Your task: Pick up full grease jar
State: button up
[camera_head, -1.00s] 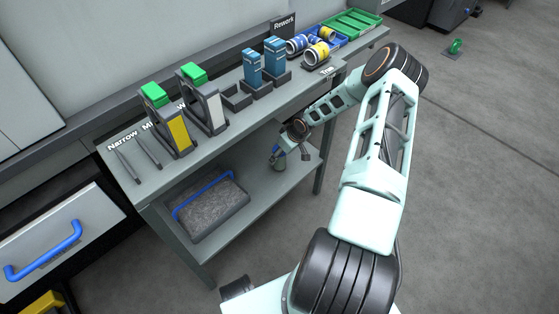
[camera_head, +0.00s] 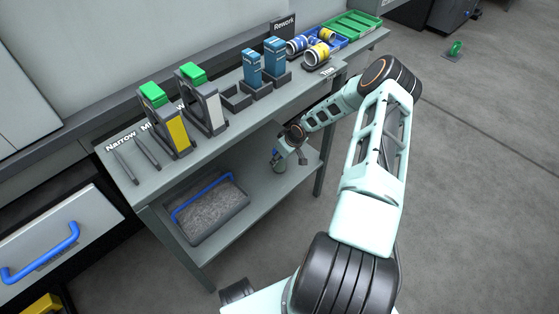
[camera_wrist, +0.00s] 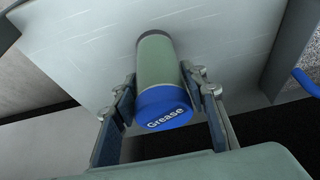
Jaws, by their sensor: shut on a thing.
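The grease jar (camera_wrist: 158,65) is a grey-green cylinder with a blue lid marked "Grease". In the wrist view it stands between my two fingers, its lid toward the camera. My gripper (camera_wrist: 163,88) is shut on the jar's sides near the lid. In the head view my gripper (camera_head: 285,150) is low under the worktop, at the lower shelf. The jar shows there only as a small green shape (camera_head: 277,163), partly hidden by the gripper. I cannot tell whether its base touches the shelf. How full it is does not show.
The lower shelf (camera_head: 262,200) holds a grey bin (camera_head: 215,208) with a blue handle, left of my gripper. The worktop (camera_head: 150,182) above carries dispensers, blue boxes and trays. A table leg (camera_head: 319,178) stands close to the right.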

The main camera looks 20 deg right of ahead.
jog(key=shift+r, duration=0.15)
jog(key=shift+r+p, duration=0.35)
jog(key=shift+r, duration=0.25)
notch_tip(320, 180, up, 2)
jog(key=shift+r+p, duration=0.2)
jog(key=shift+p, duration=0.3)
jog(key=s+d+r+p, duration=0.1)
jog(key=s+d+p, duration=0.2)
jog(key=s, duration=0.5)
jog(key=s+d+r+p, duration=0.2)
jog(key=s+d, duration=0.1)
jog(key=s, duration=0.6)
jog(key=shift+p, duration=0.4)
